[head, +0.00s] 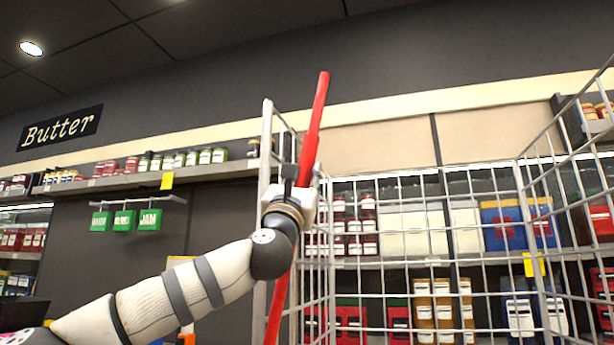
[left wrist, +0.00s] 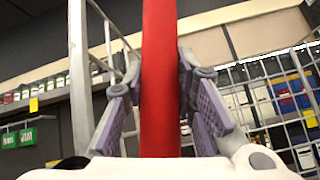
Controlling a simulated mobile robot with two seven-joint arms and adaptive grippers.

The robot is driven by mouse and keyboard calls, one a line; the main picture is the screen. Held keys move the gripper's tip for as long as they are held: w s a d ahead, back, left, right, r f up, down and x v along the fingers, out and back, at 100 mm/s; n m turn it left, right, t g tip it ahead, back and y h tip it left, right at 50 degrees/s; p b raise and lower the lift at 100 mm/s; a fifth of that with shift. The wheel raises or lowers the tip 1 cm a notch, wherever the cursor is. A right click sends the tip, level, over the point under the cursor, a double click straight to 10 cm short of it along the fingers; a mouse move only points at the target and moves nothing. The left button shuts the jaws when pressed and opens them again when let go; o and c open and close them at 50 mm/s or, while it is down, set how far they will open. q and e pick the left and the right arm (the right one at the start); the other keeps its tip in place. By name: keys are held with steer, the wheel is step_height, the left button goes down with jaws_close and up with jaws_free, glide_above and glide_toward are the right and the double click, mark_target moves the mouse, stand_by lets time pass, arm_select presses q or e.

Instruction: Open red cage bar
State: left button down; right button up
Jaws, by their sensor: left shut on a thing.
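The red cage bar (head: 313,118) stands tilted, its top leaning to the right, at the left front corner of a wire cage (head: 436,214). My left gripper (head: 300,184) is shut on the bar around its middle. In the left wrist view the red bar (left wrist: 160,80) runs upright between the two purple finger pads of my left gripper (left wrist: 163,105). The bar's lower part passes behind my wrist and shows again below it. Whether the bar is still latched to the cage cannot be told. My right gripper is not in view.
A grey cage post (head: 265,150) stands just left of the bar. Behind are shelves (head: 150,178) with jars and boxes. Green tags (head: 124,220) hang from a rail at left. The space left of the cage looks open.

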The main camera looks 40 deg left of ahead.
arm_select(q)
steer(key=c, duration=1.3)
jaws_free()
steer(key=v, duration=1.2)
